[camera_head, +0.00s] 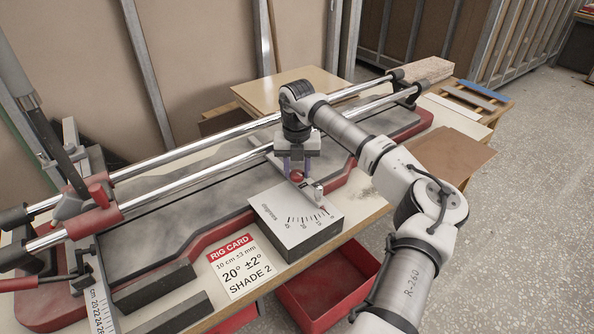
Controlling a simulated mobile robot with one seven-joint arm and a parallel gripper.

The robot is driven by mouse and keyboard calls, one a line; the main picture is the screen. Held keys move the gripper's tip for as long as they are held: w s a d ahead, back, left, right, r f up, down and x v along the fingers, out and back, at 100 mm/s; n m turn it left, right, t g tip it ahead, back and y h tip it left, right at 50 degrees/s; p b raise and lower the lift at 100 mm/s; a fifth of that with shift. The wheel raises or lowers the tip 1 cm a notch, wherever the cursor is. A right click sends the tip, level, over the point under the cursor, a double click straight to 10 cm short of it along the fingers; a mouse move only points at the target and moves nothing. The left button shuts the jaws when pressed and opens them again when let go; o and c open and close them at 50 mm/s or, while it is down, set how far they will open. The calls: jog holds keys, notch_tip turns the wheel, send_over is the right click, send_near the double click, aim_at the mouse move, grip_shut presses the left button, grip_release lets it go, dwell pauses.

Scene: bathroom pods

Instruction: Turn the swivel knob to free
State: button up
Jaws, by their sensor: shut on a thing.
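The swivel knob (297,177) is a small red ball on the grey angle block, at the block's back edge. My gripper (297,172) points down from above, its fingers shut on the swivel knob. The angle block (314,239) has a white top with a "degrees" scale of black marks.
A rig card (240,267) reads 10 cm ±3 mm, 20° ±2°, shade 2. Two chrome rails (195,195) run behind the block. A red bin (335,283) sits below the bench edge. Open floor lies at right.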

jog(key=n+b, duration=0.1)
jog(key=n, duration=0.2)
jog(key=shift+f+n+b, duration=0.1)
jog(key=shift+n+b, duration=0.2)
jog(key=n+b, duration=0.1)
jog(key=n, duration=0.3)
jog(key=shift+n, duration=0.3)
jog(key=n, duration=0.4)
jog(key=shift+b, duration=0.3)
jog(key=shift+n, duration=1.9)
jog(key=o, duration=1)
